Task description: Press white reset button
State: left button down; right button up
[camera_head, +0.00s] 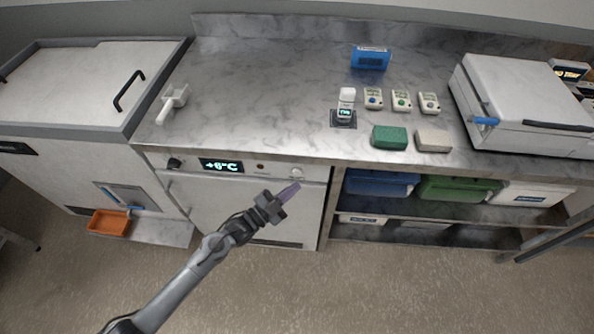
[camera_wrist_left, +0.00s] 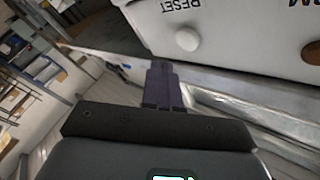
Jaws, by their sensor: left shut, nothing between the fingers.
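The white reset button (camera_head: 297,174) is a small round knob at the right end of the front panel below the counter. In the left wrist view the white button (camera_wrist_left: 188,39) shows large, beside the upside-down word RESET. My left gripper (camera_head: 293,189) is shut and empty, just below the button in the head view. In the left wrist view its fingertips (camera_wrist_left: 162,68) point at the panel, below and left of the button, with a visible gap between them. My right gripper is not in view.
A reddish-brown button (camera_wrist_left: 312,52) sits to the right on the same panel. The panel (camera_head: 235,168) also carries a +6°C display (camera_head: 221,165) and a dark knob (camera_head: 174,163). The metal counter (camera_head: 250,90) overhangs above. The floor in front is clear.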

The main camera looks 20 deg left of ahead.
pick_arm(q)
jog(key=s, duration=0.1)
jog(key=s+p, duration=0.1)
jog(key=s, duration=0.1)
jog(key=shift+d, duration=0.4)
dwell(0.5)
jog(key=s+d+f+n+g+y, duration=0.1)
jog(key=s+d+f+n+y, duration=0.2)
jog(key=s, duration=0.8)
jog(key=s+a+r+n+g+y, duration=0.2)
jog(key=s+a+n+g+y, duration=0.15)
jog(key=s+g, duration=0.35)
jog(key=s+a+r+n+g+y, duration=0.25)
jog(key=s+a+n+g, duration=0.2)
jog(key=s, duration=0.55)
notch_tip(320, 180, up, 37)
jog(key=p, duration=3.8)
jog(key=shift+w+d+g+y, duration=0.15)
jog(key=shift+d+g+y, duration=0.15)
jog(key=shift+g, duration=0.15)
